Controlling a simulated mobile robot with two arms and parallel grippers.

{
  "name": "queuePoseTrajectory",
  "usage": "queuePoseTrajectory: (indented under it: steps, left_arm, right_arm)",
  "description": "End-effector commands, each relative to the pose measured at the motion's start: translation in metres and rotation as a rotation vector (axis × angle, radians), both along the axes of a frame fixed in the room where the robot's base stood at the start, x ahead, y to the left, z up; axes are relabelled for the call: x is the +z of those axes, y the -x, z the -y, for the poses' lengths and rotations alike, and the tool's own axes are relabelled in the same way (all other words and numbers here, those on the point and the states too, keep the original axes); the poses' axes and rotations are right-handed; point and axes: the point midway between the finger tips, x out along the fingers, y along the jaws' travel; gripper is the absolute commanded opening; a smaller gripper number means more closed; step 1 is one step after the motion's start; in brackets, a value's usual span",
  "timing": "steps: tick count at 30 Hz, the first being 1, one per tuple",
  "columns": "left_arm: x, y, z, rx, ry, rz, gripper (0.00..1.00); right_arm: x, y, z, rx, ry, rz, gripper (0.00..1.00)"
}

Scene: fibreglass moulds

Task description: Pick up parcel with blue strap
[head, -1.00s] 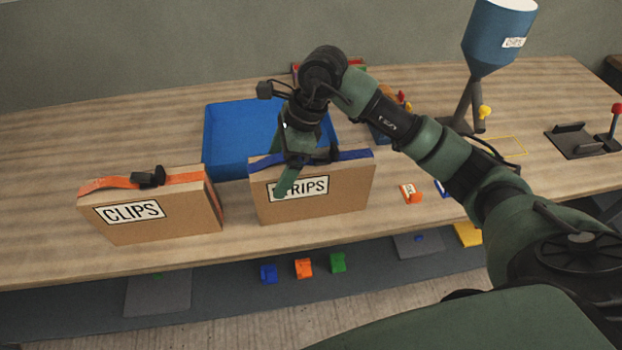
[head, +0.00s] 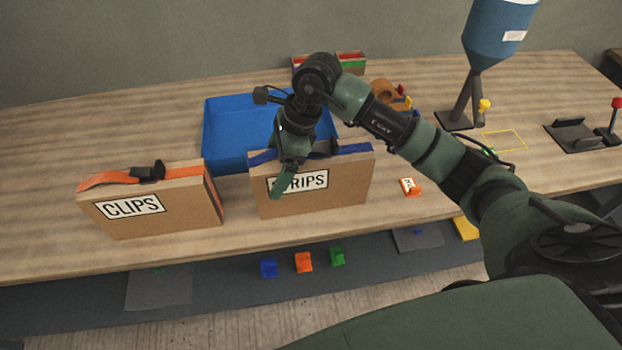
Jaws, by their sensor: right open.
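The parcel with the blue strap (head: 345,187) stands upright near the table's front edge. Its label reads "STRIPS", partly covered by my gripper. The blue strap (head: 355,149) runs along its top, with a dark buckle or handle near the middle. My right gripper (head: 283,178) is at the parcel's top left part, pointing down, with one green finger in front of the label. It is open; the other finger is hidden, and I cannot tell whether it touches the parcel. My left gripper is not in view.
A parcel with an orange strap (head: 185,212), labelled "CLIPS", stands to the left. A blue tray (head: 225,120) lies behind. A blue hopper (head: 497,40) on a stand is at the back right. Small coloured clips (head: 303,262) sit on a lower shelf.

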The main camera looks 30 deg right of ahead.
Motion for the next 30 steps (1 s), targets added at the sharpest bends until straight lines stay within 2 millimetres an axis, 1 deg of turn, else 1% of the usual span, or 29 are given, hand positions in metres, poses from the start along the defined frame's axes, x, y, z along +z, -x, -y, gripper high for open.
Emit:
queuePoseTrajectory:
  steps: [5, 14, 17, 18, 20, 21, 24, 30]
  left_arm:
    - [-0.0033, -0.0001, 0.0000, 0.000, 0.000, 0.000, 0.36]
    - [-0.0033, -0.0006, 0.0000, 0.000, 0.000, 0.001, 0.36]
    - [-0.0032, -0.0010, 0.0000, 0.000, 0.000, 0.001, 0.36]
    - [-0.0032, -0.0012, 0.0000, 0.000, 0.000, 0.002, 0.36]
    - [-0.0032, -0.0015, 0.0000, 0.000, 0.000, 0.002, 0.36]
    - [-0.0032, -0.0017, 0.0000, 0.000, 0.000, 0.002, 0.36]
    - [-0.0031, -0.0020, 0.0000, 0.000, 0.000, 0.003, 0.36]
    - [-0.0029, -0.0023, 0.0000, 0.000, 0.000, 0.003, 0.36]
  right_arm:
    - [-0.0020, 0.0000, 0.0000, 0.000, 0.000, 0.000, 0.89]
    - [-0.0017, 0.0000, 0.0001, 0.000, 0.000, 0.000, 0.89]
    - [-0.0017, 0.0000, 0.0002, 0.000, 0.000, 0.000, 0.64]
    - [-0.0017, 0.0000, 0.0002, 0.000, 0.000, 0.000, 0.53]
    - [-0.0017, 0.0000, 0.0002, 0.000, 0.000, 0.000, 0.36]
    - [-0.0017, 0.0000, 0.0002, 0.000, 0.000, 0.000, 0.25]
    - [-0.0017, 0.0000, 0.0002, 0.000, 0.000, 0.001, 0.00]
    - [-0.0005, -0.0006, 0.0002, 0.000, 0.000, 0.003, 0.00]
